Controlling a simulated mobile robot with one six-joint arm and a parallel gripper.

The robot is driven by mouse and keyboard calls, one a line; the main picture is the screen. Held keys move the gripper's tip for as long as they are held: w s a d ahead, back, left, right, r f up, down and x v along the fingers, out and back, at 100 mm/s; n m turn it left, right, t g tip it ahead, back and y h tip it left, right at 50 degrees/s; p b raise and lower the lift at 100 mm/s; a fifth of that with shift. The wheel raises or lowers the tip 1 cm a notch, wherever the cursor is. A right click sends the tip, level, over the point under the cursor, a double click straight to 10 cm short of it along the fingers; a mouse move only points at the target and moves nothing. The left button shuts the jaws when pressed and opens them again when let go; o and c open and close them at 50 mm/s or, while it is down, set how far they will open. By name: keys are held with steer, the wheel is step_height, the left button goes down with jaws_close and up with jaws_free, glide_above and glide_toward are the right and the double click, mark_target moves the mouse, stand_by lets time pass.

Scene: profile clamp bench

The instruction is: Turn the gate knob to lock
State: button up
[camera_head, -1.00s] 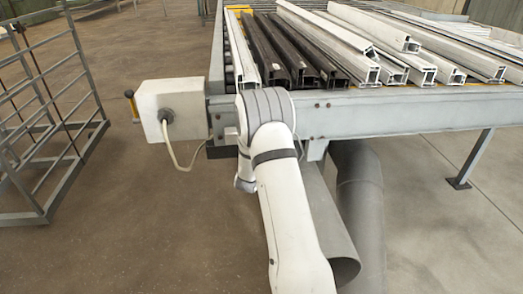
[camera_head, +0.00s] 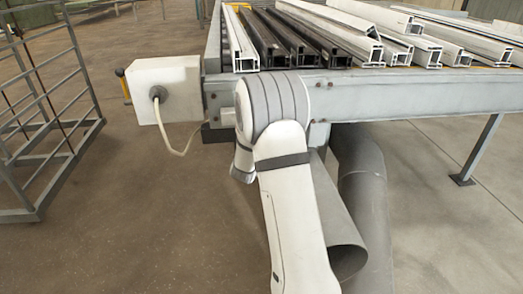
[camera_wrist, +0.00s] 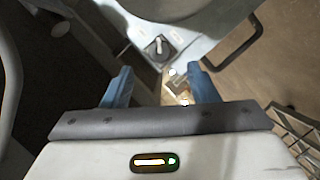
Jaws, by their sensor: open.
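In the wrist view a dark round knob (camera_wrist: 158,47) with a light bar-shaped mark sits on a pale grey-blue panel (camera_wrist: 132,14). I take it to be the gate knob. My gripper (camera_wrist: 158,73) has two blue fingers spread wide apart, with nothing between them. The knob shows beyond the fingertips, roughly centred between them, and the fingers do not appear to touch it. Which setting the knob is at cannot be read. In the head view my gripper and the knob are hidden.
A dark handle (camera_wrist: 243,48) stands out at the panel's right. In the head view the bench (camera_head: 420,97) bears several white and black profiles. A white box (camera_head: 165,88) with a cable is on its left end. A wire cage (camera_head: 45,135) stands left; floor between is clear.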

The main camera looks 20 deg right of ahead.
steer(key=b+x, duration=0.1)
steer(key=x, duration=0.6)
steer(key=shift+w+d+b, duration=0.25)
steer(key=shift+w+b, duration=0.05)
steer(key=shift+b, duration=0.05)
steer(key=shift+c, duration=0.5)
steer(key=c, duration=0.9)
steer(key=shift+o, duration=0.2)
